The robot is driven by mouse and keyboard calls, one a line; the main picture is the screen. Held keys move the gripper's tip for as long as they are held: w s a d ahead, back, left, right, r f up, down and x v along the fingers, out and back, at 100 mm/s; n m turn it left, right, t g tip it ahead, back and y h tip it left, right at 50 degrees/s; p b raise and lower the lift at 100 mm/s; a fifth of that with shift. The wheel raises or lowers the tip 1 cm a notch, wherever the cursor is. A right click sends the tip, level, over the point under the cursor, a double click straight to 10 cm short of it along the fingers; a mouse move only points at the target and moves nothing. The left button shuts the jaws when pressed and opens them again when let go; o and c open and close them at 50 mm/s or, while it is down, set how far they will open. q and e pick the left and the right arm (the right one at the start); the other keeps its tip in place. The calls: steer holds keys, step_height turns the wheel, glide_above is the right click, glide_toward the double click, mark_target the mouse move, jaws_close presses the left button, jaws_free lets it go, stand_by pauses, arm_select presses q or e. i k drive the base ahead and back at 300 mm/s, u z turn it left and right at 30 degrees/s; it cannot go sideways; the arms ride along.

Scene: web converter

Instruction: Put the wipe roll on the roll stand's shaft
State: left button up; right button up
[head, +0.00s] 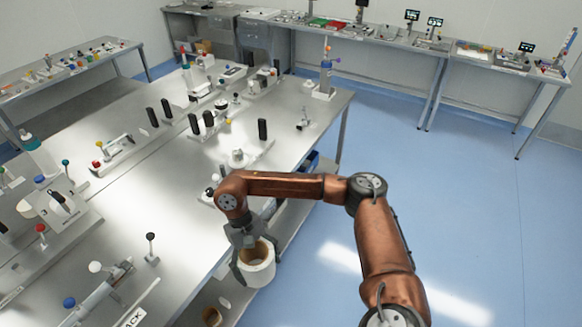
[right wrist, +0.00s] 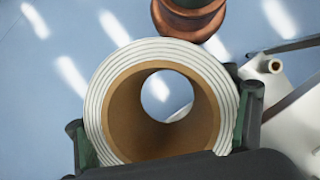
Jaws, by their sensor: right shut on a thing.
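The wipe roll (head: 258,274) is white with a brown cardboard core. My right gripper (head: 256,262) is shut on its outer sides and holds it at the table's near right edge. In the right wrist view the roll (right wrist: 98,112) faces the camera, its layered rim and open core showing, with dark fingers (right wrist: 160,135) on both sides. The floor shows through the core. I cannot make out for sure which fixture is the roll stand, or its shaft. My left gripper is not in view.
A steel table (head: 178,205) carries many fixtures, black upright handles (head: 262,130) and knobs. In the right wrist view a white part with a small round end (right wrist: 273,66) is close right of the roll. Blue floor (head: 480,210) is open at right.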

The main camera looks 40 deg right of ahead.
mark_target(239, 161)
steer(key=z, duration=0.7)
steer(key=k, duration=0.95)
steer(key=z, duration=0.95)
steer(key=i, duration=1.05)
steer(key=u, duration=0.5)
steer(key=i, duration=0.8)
steer(key=u, duration=0.75)
